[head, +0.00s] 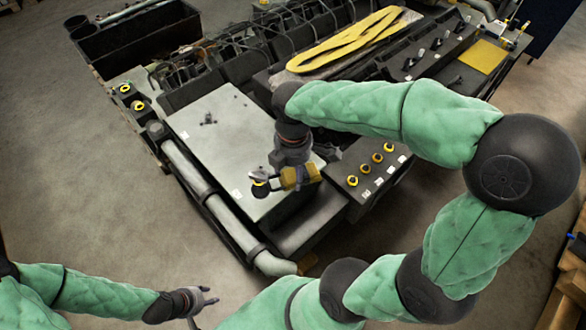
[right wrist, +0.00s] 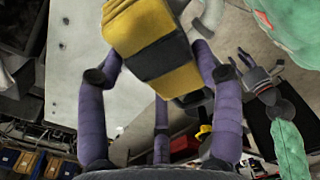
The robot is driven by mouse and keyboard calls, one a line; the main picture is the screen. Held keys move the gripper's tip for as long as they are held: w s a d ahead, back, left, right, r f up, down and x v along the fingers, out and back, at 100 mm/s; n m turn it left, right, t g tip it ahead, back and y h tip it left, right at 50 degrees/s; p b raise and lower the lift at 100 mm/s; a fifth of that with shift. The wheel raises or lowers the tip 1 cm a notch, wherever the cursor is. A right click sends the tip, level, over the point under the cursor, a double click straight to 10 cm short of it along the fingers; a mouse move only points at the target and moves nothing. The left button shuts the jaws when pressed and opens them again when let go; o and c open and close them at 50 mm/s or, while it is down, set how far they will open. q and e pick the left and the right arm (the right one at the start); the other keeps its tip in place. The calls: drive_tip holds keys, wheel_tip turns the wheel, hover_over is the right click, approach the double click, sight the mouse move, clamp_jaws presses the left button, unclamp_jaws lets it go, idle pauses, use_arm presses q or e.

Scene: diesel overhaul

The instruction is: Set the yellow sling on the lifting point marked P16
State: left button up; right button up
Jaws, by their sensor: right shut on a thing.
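My right gripper (head: 288,172) is shut on the yellow sling (head: 291,178), a thick yellow bundle with a dark band. In the right wrist view the sling (right wrist: 150,45) sits between purple-covered fingers (right wrist: 155,75). It is over the front right part of a pale plate (head: 225,125). A dark round point with a yellow top (head: 260,188) is just left of the sling; I cannot tell whether they touch. Small white labels (head: 237,193) are too small to read, so I cannot tell which is P16. My left gripper (head: 206,308) is open and empty, low in the head view.
A row of yellow-ringed posts (head: 365,168) stands on the dark ledge to the right. Two more (head: 139,106) are at the left. A large flat yellow looped piece (head: 350,42) lies behind my right arm. A grey pipe (head: 215,205) runs along the front left edge.

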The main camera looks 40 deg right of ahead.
sight(293, 169)
drive_tip(key=shift+r, duration=0.35)
drive_tip(key=shift+r+p, duration=1.3)
drive_tip(key=shift+r, duration=0.15)
drive_tip(key=shift+f, duration=0.1)
